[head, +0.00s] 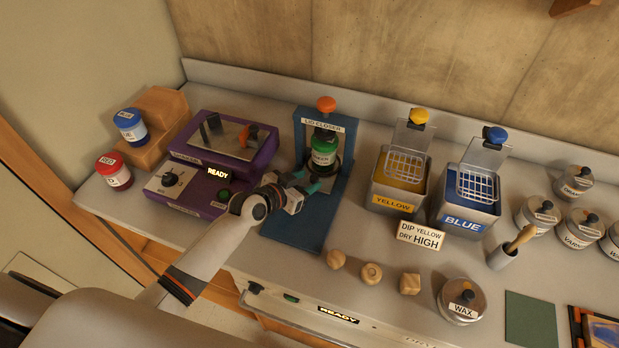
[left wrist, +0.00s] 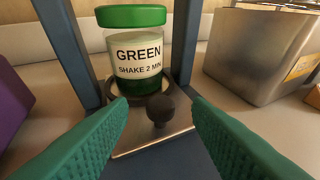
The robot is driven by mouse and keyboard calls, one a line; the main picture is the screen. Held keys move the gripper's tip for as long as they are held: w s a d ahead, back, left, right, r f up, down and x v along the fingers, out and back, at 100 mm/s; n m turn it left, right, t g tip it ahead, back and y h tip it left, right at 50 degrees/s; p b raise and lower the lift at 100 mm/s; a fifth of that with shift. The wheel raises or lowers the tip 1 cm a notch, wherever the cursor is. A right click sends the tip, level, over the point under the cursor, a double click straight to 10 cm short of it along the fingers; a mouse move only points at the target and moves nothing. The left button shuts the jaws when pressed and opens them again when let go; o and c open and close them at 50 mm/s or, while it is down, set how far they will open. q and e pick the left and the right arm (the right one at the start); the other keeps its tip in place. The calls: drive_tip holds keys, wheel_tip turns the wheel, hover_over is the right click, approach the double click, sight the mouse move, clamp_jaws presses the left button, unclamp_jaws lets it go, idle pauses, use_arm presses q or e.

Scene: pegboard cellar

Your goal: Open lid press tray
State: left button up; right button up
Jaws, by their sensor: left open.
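The lid press (head: 340,119), labelled LID CLOSER, is a blue frame with an orange knob (head: 326,103) on top. A green-lidded jar (head: 323,152) stands upright inside it. In the left wrist view the jar (left wrist: 137,55) reads GREEN, SHAKE 2 MIN, and sits in a dark ring on the metal press tray (left wrist: 125,146). A dark round tray knob (left wrist: 160,109) stands at the tray's front. My left gripper (head: 318,184) is open in front of the press. Its teal fingers are on either side of the knob, apart from it. My right gripper is not in view.
A purple machine (head: 198,207) reading READY stands left of the press. Yellow (head: 383,193) and blue (head: 464,219) dip tanks stand to its right. Several wooden pieces (head: 372,272) and a WAX tin (head: 461,300) lie nearer the front. The blue base before the press is clear.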

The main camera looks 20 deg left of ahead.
use_arm(q)
drive_tip(key=shift+w+d+f, duration=0.15)
drive_tip(key=shift+w, duration=0.25)
drive_tip(key=shift+w+d+f, duration=0.1)
drive_tip(key=shift+w+d, duration=0.05)
drive_tip(key=shift+w, duration=0.05)
drive_tip(key=shift+c, duration=0.6)
clamp_jaws()
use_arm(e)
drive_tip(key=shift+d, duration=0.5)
use_arm(q)
drive_tip(key=shift+f, duration=0.1)
